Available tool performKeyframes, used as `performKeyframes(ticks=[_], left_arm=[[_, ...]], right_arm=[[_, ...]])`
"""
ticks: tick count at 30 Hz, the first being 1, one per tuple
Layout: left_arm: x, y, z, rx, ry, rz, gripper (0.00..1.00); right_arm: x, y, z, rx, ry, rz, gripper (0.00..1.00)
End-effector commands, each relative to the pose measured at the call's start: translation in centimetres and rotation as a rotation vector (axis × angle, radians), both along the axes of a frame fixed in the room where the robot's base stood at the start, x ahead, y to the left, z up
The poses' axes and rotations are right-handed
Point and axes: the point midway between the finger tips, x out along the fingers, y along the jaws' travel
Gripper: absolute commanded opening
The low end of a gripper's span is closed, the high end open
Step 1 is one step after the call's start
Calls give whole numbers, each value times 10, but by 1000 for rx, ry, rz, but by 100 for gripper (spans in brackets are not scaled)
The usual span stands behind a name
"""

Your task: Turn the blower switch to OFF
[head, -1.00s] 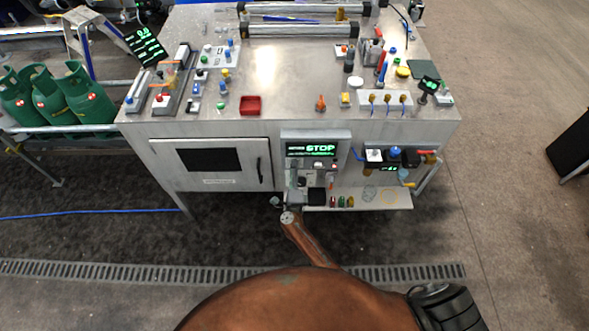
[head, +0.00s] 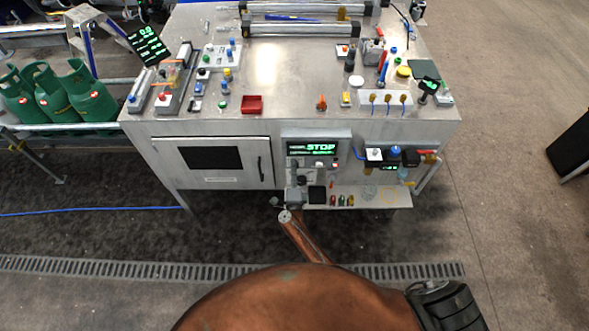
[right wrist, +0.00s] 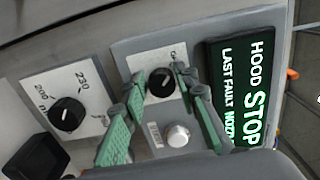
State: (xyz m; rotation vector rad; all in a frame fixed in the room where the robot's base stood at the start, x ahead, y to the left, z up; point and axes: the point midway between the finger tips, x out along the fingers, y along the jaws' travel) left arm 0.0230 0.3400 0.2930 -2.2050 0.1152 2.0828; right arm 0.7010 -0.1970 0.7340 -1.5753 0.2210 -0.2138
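In the right wrist view a black rotary knob (right wrist: 161,82) sits on a grey panel plate, with its label mostly hidden; I cannot read whether it is the blower switch. My right gripper (right wrist: 164,86) has its two green-padded fingers open, one on each side of this knob, with gaps visible. A second black knob (right wrist: 68,114) sits on a white plate marked 200 and 230. In the head view my right gripper (head: 299,180) is at the control box under the bench top, and it hides part of the panel. My left gripper is not in view.
A display (right wrist: 240,95) reading HOOD STOP and LAST FAULT is right of the knob. A silver round button (right wrist: 178,135) lies just below the knob, between the fingers. A small shelf (head: 375,198) projects below the control box. A cabinet door (head: 212,160) is to the left.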

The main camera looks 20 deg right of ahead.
Motion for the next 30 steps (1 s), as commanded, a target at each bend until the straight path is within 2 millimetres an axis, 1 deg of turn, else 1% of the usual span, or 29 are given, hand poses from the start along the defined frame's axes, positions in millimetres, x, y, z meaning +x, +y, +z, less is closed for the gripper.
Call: performKeyframes(ticks=[1,4,5,13,17,20,30], left_arm=[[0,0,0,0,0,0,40],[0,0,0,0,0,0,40],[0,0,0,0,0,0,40],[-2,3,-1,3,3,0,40],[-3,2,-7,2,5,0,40],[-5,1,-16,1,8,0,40],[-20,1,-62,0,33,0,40]], right_arm=[[0,-1,0,0,0,-1,32],[0,-1,0,0,-1,-2,39],[0,-1,0,0,-1,-2,40],[0,-2,0,6,-4,-3,40],[0,-3,-1,64,-21,-4,40],[0,-3,-3,164,-50,-3,40],[0,-3,-5,619,-179,-3,40]])
